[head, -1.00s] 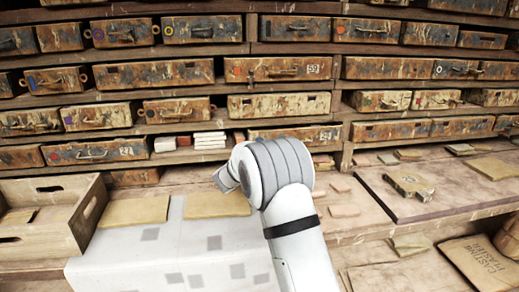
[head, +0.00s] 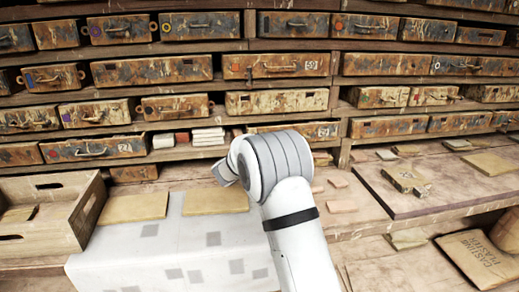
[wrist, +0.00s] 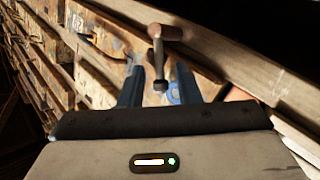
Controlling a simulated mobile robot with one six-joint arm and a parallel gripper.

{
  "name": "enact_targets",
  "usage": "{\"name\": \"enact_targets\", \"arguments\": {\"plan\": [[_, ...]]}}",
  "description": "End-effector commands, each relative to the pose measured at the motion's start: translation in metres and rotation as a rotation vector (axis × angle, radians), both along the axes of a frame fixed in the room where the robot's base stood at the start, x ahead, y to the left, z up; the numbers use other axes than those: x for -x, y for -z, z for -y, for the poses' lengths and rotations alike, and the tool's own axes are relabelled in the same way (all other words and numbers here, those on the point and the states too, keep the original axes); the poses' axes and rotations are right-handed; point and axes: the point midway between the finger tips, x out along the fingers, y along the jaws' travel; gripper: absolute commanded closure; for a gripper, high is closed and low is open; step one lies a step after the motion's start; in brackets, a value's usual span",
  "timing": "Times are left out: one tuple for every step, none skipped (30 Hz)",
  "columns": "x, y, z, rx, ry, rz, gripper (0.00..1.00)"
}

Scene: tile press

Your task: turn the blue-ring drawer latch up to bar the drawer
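In the wrist view my gripper (wrist: 160,72) is open, with one blue-grey finger on each side. A latch (wrist: 158,60) with a dark metal stem and a brown end stands between the fingers, with a small gap showing on either side. Part of a blue ring (wrist: 173,92) shows beside the stem's lower end, partly covered by the right finger. The worn drawer front (wrist: 105,42) lies beyond the left finger. In the head view my arm hides the gripper and this latch; the drawer behind it (head: 323,131) shows only partly.
Rows of worn drawers with coloured rings fill the shelf wall. A wooden crate (head: 52,232) stands at the left. A bench board (head: 440,190) with loose pieces is at the right. A paper sack (head: 478,260) lies lower right.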

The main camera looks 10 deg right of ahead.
Motion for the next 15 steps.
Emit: {"name": "enact_targets", "arguments": {"plan": [[0.000, 0.001, 0.000, -0.001, 0.000, -0.002, 0.69], [0.000, 0.001, 0.000, -0.001, 0.000, -0.002, 0.69], [0.000, 0.001, 0.000, -0.001, 0.000, -0.002, 0.69], [0.001, 0.001, -0.001, -0.001, 0.000, -0.002, 0.69], [0.002, 0.001, -0.002, 0.000, 0.000, -0.003, 0.69], [0.005, 0.001, -0.004, 0.000, 0.000, -0.003, 0.69], [0.007, 0.001, -0.006, 0.000, -0.001, -0.003, 0.69], [0.010, 0.000, -0.009, -0.001, -0.001, -0.003, 0.69], [0.015, 0.000, -0.013, -0.001, -0.002, -0.002, 0.69], [0.019, -0.001, -0.017, -0.001, -0.002, -0.002, 0.69], [0.024, -0.001, -0.021, 0.000, -0.003, -0.001, 0.69], [0.029, -0.002, -0.025, 0.000, -0.003, -0.001, 0.69], [0.033, -0.003, -0.029, -0.001, -0.003, -0.001, 0.69], [0.037, -0.003, -0.032, -0.001, -0.004, -0.001, 0.69], [0.042, -0.003, -0.036, 0.000, -0.003, -0.001, 0.69]]}}
